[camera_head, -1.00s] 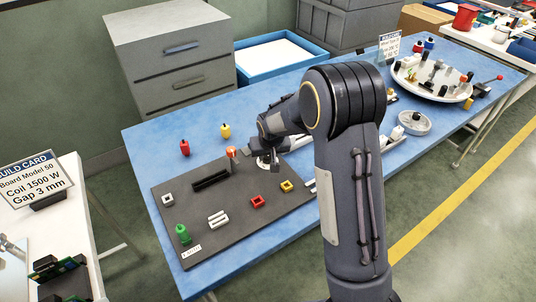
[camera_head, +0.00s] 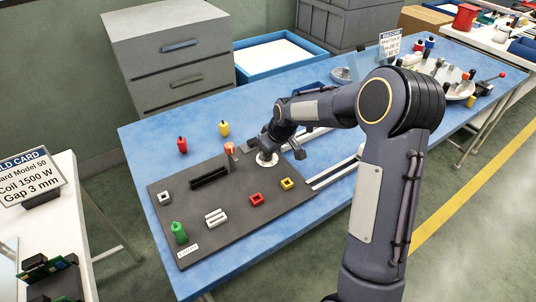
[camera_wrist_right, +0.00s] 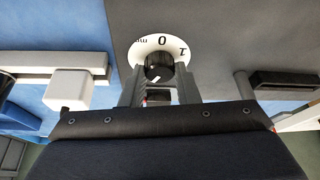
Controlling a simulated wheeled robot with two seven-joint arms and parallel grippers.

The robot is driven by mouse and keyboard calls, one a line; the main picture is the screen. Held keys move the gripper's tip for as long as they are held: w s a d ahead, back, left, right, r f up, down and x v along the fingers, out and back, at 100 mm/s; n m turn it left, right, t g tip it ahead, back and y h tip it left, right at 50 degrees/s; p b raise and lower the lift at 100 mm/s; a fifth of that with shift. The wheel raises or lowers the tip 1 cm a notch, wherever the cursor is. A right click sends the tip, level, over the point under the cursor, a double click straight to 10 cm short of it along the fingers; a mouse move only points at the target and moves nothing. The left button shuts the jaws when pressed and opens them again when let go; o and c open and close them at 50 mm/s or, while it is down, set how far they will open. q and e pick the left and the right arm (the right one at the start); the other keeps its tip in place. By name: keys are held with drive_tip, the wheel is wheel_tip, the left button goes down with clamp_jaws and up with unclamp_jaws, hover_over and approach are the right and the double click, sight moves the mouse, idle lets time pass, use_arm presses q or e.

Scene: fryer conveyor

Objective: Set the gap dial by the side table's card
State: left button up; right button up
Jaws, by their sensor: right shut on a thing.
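The gap dial is a white disc (camera_head: 267,160) at the right rear of the dark grey board (camera_head: 235,215) on the blue table. In the right wrist view, its black knob (camera_wrist_right: 159,66) sits in the middle of the white face, where "0", "1" and "mm" can be read. My right gripper (camera_wrist_right: 160,85) is shut on the knob, one finger on each side; it also shows over the dial in the head view (camera_head: 266,152). Which mark the knob points to is unclear. The build card (camera_head: 30,175) on the white side table reads "Coil 1500 W" and "Gap 3 mm".
A dark slotted block (camera_head: 210,177) and an orange-topped lever (camera_head: 230,149) stand left of the dial. A round tray is farther back.

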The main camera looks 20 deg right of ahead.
drive_tip(key=shift+d+n+y, duration=0.1)
drive_tip(key=shift+n+y, duration=0.4)
drive_tip(key=shift+n, duration=0.7)
drive_tip(key=shift+n+g+y+b, duration=0.35)
drive_tip(key=shift+n+g, duration=0.25)
drive_tip(key=shift+n, duration=1)
drive_tip(key=o, duration=1)
drive_tip(key=shift+c, duration=0.2)
drive_tip(key=v, duration=0.7)
drive_tip(key=shift+d+r, duration=0.2)
drive_tip(key=shift+r, duration=0.15)
